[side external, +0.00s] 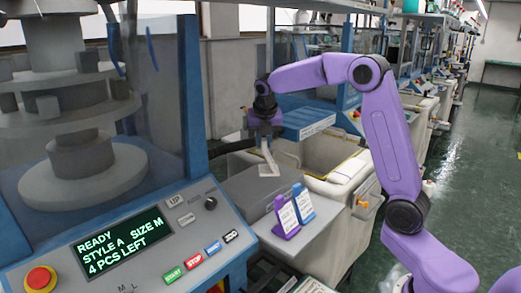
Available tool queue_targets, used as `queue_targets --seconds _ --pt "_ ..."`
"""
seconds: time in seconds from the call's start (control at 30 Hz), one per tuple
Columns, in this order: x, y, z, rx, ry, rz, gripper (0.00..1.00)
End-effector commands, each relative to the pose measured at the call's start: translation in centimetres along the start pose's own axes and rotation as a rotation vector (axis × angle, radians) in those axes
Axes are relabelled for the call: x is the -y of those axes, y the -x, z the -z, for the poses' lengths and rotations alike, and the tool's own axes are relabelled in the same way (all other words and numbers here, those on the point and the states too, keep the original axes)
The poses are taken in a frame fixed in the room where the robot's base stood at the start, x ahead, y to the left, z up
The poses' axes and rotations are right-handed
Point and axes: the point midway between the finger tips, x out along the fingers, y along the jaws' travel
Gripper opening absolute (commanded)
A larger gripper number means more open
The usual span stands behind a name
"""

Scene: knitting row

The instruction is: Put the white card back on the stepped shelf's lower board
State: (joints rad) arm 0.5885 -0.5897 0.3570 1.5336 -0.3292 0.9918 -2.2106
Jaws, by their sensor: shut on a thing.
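My gripper (265,140) is shut on the white card (269,168), which hangs below the fingers. The card is small and pale and looks tilted. In this view its lower end lies over the back of the stepped shelf's grey upper board (238,190); I cannot tell whether it touches. The shelf's lower board (312,240) is a lighter grey ledge at the front right. A purple card (286,217) and a blue card (303,204), each with a white label, stand upright and close together at the step between the boards.
A control panel with a green-lit display (122,243) and a red button (40,279) stands at the left front. A cream bin (345,207) is right of the shelf. The lower board's front right part is bare.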

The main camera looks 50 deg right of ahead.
Motion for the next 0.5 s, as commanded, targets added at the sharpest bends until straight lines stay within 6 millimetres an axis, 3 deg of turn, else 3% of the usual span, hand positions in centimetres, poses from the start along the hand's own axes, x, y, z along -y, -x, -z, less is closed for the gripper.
queue_targets --seconds 0.2,0.5 --pt "2.2 5.5 1.5 0.004 0.000 -0.003 0.00" --pt "5.0 9.3 4.9 0.002 0.001 -0.003 0.00"
